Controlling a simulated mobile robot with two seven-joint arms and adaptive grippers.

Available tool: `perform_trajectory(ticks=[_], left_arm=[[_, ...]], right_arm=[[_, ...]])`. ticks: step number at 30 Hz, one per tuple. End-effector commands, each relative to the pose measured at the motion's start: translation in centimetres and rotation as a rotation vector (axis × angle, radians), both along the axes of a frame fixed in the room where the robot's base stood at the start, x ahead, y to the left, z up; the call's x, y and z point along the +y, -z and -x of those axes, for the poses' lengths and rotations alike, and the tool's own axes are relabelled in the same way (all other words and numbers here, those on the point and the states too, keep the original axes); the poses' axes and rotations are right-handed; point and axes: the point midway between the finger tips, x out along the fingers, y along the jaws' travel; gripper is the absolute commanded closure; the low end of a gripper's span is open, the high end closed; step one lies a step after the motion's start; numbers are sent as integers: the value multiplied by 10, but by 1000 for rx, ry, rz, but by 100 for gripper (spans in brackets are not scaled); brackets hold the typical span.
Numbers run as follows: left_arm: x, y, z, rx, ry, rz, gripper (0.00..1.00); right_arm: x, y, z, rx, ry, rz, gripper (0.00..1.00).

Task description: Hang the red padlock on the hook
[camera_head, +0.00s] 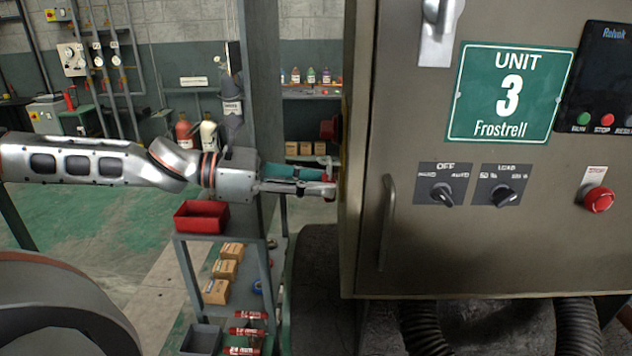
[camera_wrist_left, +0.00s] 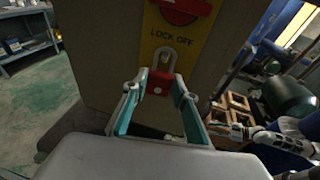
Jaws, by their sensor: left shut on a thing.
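My left gripper (camera_head: 328,188) is at the left side of the grey cabinet (camera_head: 364,240). In the left wrist view its fingertips (camera_wrist_left: 158,90) are shut on the red padlock (camera_wrist_left: 157,84), one finger on each side of its body. The padlock is upright, with its grey shackle (camera_wrist_left: 165,56) pointing up in front of the yellow "LOCK OFF" plate (camera_wrist_left: 178,42). I cannot make out the hook, nor tell whether the shackle touches anything. In the head view the padlock is mostly hidden by the fingers.
A red switch handle (camera_head: 327,130) sticks out from the cabinet side above the gripper. A grey post (camera_head: 262,80) stands behind the left arm. Below is a cart with a red bin (camera_head: 201,217) and cardboard boxes (camera_head: 216,291). Green floor is open on the left.

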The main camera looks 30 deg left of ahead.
Motion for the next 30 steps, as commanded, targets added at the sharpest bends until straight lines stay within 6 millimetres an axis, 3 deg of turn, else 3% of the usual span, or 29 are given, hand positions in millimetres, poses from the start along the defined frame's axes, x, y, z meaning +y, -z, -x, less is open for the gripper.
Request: perform_trajectory(ticks=[2,3,5,6,20,30], left_arm=[[0,0,0,-1,0,-1,90],[0,0,0,-1,0,-1,70],[0,0,0,-1,0,-1,54],[0,0,0,-1,0,-1,53],[3,-1,2,-1,0,-2,53],[22,-7,18,-3,-2,-2,53]], right_arm=[[0,-1,-1,-2,0,-1,60],[0,-2,-1,-3,0,-1,60],[0,-2,-1,-3,0,-1,60],[0,-2,-1,-3,0,-1,60],[-1,2,1,4,-1,3,60],[0,1,1,2,0,1,60]])
